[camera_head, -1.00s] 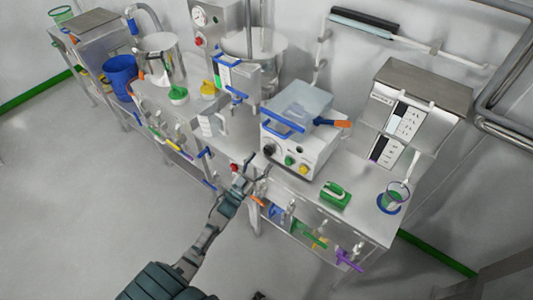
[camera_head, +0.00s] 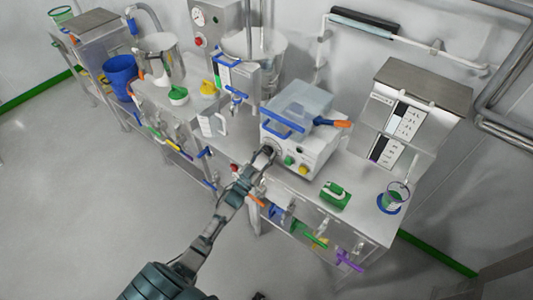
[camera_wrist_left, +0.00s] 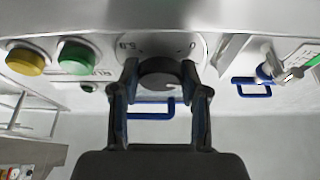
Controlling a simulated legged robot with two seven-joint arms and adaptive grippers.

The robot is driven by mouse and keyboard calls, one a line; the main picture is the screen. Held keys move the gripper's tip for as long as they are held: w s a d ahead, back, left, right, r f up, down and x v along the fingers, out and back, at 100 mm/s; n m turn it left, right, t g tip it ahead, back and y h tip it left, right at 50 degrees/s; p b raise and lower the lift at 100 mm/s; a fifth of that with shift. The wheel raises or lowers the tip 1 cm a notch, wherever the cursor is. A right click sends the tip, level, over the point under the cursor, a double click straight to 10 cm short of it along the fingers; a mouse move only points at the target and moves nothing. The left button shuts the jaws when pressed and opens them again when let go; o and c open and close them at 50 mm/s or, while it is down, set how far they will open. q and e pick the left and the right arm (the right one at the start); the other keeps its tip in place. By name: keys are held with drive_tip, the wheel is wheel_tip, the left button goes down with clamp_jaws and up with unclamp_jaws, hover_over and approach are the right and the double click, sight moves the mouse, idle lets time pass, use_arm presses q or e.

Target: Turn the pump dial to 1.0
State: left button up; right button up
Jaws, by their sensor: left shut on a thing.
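The pump dial (camera_wrist_left: 160,72) is a dark round knob on the front of the white pump box (camera_head: 310,150). In the left wrist view its white scale plate shows "5.0" and "0" around it. My left gripper (camera_wrist_left: 160,78) is shut on the dial, one finger on each side. In the head view my left gripper (camera_head: 265,155) reaches the lower left of the box front and hides the dial. The pointer's exact reading is not clear. My right gripper is not seen.
A green button (camera_wrist_left: 76,56) and a yellow button (camera_wrist_left: 26,60) sit beside the dial. Blue-handled valve parts (camera_head: 235,97) stand to the left.

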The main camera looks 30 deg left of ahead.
use_arm(q)
drive_tip(key=shift+m, duration=0.4)
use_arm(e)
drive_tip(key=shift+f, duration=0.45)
use_arm(q)
drive_tip(key=o, duration=1.1)
drive_tip(key=shift+o, duration=0.2)
drive_tip(key=v, duration=1.2)
drive_tip(key=shift+a, duration=0.15)
drive_tip(key=shift+w+f, duration=0.1)
drive_tip(key=shift+f, duration=0.1)
